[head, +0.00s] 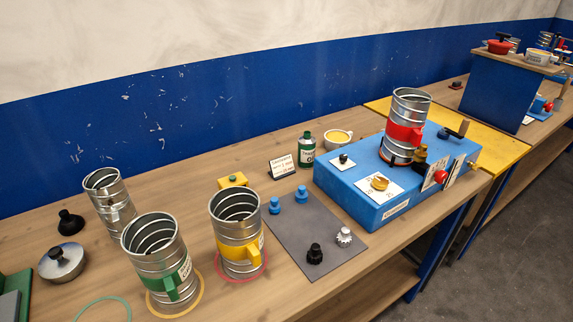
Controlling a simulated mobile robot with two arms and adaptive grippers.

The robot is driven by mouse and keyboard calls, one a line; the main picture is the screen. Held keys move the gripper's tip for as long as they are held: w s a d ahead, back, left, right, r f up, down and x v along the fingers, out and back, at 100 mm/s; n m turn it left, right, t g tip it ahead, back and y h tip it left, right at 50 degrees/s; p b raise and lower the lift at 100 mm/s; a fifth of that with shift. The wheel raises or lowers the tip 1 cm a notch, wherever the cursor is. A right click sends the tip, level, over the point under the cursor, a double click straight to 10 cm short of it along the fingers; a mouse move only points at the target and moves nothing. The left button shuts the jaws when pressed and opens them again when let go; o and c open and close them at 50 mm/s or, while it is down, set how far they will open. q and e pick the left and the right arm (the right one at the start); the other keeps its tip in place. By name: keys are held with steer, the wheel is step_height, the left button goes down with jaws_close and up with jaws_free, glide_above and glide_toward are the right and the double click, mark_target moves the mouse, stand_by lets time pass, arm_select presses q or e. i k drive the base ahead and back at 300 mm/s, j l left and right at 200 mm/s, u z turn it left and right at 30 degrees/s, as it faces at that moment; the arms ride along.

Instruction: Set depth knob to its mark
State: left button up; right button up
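A blue machine box (345,205) stands on the bench right of centre. On its top are a brass-yellow knob (380,183) on a white dial plate with small marks and a small black knob (343,158) on another white plate. A red knob (440,176) sits on a white plate at its right end. The print is too small to tell which is the depth knob or where its mark lies. A spiral duct piece with a red band and handle (404,133) stands upright on the box. Neither of my grippers shows.
Spiral ducts with a green handle (174,279) and a yellow handle (240,251) stand front left. A grey mat (306,228) holds blue, black and silver knobs. A green bottle (306,150) and a cup (337,138) stand behind the box. Bare wood lies along the back.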

mark_target(440, 177)
steer(key=l+u, duration=0.4)
steer(key=i+l+u, duration=0.1)
steer(key=l+u, duration=0.25)
